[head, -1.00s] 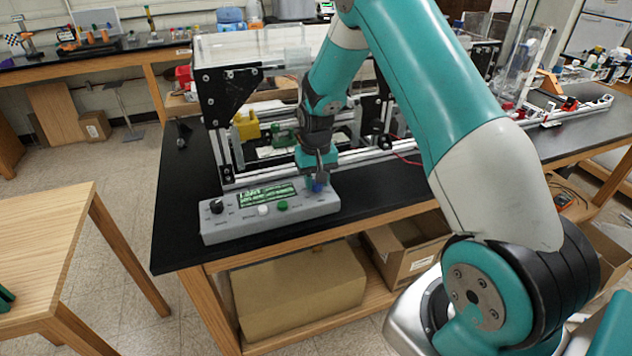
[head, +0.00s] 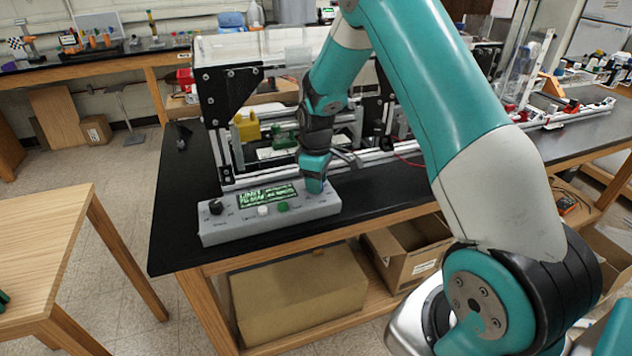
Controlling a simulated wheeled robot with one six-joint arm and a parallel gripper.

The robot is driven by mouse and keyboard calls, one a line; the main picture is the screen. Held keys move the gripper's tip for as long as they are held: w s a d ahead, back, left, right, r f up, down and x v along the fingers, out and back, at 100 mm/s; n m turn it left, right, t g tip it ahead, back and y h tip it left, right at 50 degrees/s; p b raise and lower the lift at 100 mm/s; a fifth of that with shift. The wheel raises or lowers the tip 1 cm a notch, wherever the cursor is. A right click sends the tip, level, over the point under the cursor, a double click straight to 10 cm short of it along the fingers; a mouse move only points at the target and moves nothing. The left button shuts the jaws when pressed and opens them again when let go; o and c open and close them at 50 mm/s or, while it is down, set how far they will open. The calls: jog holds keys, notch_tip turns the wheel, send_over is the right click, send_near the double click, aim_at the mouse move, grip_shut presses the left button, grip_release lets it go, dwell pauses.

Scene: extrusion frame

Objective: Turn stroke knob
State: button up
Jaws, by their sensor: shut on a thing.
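A grey control box (head: 240,229) lies on the black bench top in front of the extrusion frame. It has a lit green display (head: 266,196), a black knob (head: 215,207) at its left end, a white button (head: 263,211) and a green button (head: 283,206). My gripper (head: 315,186) points down at the box's right end and is shut on a knob there. The gripper covers that knob now; a blue knob showed at this spot before. The small labels are too blurred to read.
The extrusion frame (head: 225,150) with clear panels stands right behind the box. A yellow part (head: 246,127) and a green part (head: 284,136) sit inside it. The black bench top (head: 180,210) is bare left of the box. Cardboard boxes (head: 300,297) stand below.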

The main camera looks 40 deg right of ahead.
jog(key=shift+n, duration=2.3)
jog(key=o, duration=0.9)
jog(key=shift+o, duration=0.2)
jog(key=shift+r, duration=0.15)
notch_tip(320, 180, up, 17)
jog(key=b, duration=0.3)
jog(key=shift+r, duration=0.15)
